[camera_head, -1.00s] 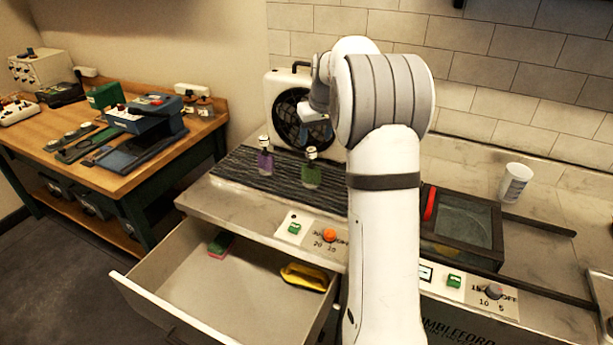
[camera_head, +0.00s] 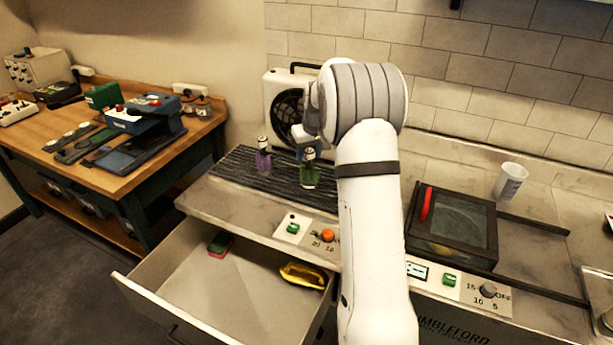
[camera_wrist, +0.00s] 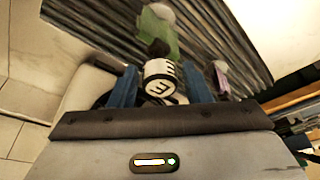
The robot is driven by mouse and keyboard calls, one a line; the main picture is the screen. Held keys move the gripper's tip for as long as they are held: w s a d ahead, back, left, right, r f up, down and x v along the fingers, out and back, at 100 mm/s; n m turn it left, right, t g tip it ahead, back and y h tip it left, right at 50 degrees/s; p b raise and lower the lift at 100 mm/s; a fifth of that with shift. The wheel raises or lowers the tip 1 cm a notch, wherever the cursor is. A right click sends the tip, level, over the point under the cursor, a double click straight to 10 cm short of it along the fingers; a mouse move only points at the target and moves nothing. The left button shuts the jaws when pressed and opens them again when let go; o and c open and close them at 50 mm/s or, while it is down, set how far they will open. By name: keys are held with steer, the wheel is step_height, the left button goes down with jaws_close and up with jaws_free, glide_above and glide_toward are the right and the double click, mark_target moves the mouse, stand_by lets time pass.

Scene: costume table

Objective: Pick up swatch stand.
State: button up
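Two small upright pieces stand on the dark ridged mat (camera_head: 235,173): a green one (camera_head: 309,177) and a purple one (camera_head: 263,161), each with a pale top. I cannot tell for certain which is the swatch stand. My gripper (camera_head: 309,152) is over the green piece. In the wrist view my gripper (camera_wrist: 160,88) has its blue fingers apart, one on each side of a white lettered knob (camera_wrist: 161,82) on the green piece (camera_wrist: 160,35). Small gaps seem to show beside the knob. The purple piece (camera_wrist: 222,85) is outside the right finger.
A fan (camera_head: 288,100) stands behind the mat. An open drawer (camera_head: 210,285) in front holds a sponge (camera_head: 221,244) and a yellow object (camera_head: 303,275). A dark glass-topped box (camera_head: 452,225) and a white cup (camera_head: 510,180) are to the right.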

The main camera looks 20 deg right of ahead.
jaws_close()
steer(key=shift+r, duration=0.1)
stand_by(0.4)
